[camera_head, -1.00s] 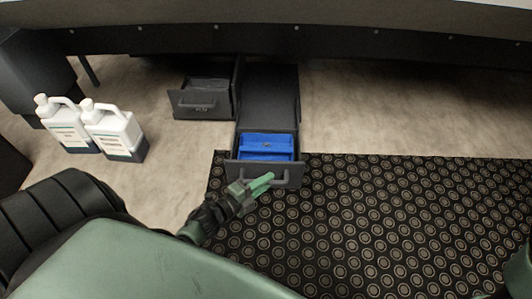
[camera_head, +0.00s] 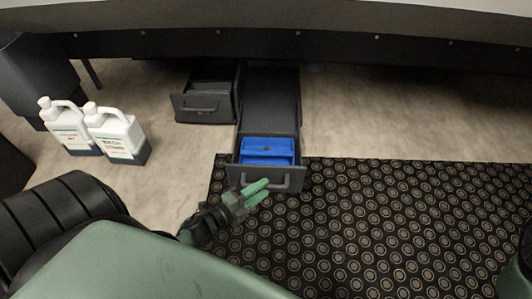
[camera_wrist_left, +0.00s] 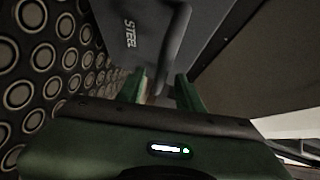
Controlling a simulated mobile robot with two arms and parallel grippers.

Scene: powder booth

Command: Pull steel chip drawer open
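The steel chip drawer (camera_head: 262,178) stands pulled out of its dark cabinet, with a blue bin (camera_head: 267,151) inside. Its front with the word STEEL (camera_wrist_left: 131,34) shows in the left wrist view. Its bar handle (camera_head: 285,183) is partly hidden by my left gripper in the head view. My left gripper (camera_head: 257,192) is at the handle with its two green fingers apart. In the left wrist view the handle's bar (camera_wrist_left: 172,48) reaches down toward the gap between the fingers (camera_wrist_left: 160,88); I cannot tell whether they touch. My right gripper is out of view.
A second drawer (camera_head: 203,107) to the left is also partly out. Two white jugs (camera_head: 68,131) (camera_head: 115,130) stand on the floor at the left. A black patterned mat (camera_head: 390,215) covers the floor at the right. A long dark beam (camera_head: 400,50) runs above.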

